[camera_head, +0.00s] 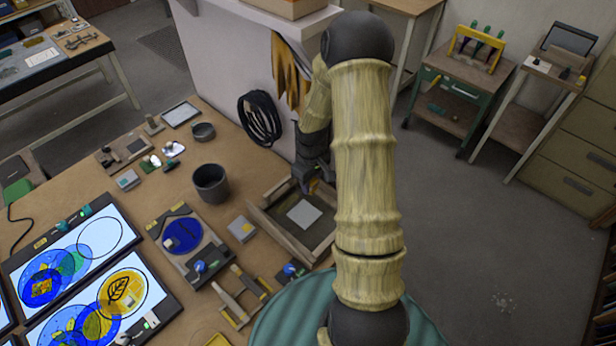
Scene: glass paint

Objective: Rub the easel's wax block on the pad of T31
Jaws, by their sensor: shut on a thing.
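My gripper (314,185) reaches down from my arm over the back of a wooden-sided tray (267,225). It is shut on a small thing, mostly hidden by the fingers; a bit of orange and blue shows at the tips. I cannot tell for certain whether this is the wax block. A pale square pad (303,213) lies on the dark floor of the tray, just in front of the fingertips. I cannot tell whether the held thing touches anything. No T31 label is readable, and I cannot pick out the easel with certainty.
A dark cup (211,183), a board with a blue disc (182,236) and a small grey block (241,229) stand left of the tray. Lit panels with coloured circles (66,250) lie at the left. Black coils (260,118) and yellow gloves (290,72) hang behind.

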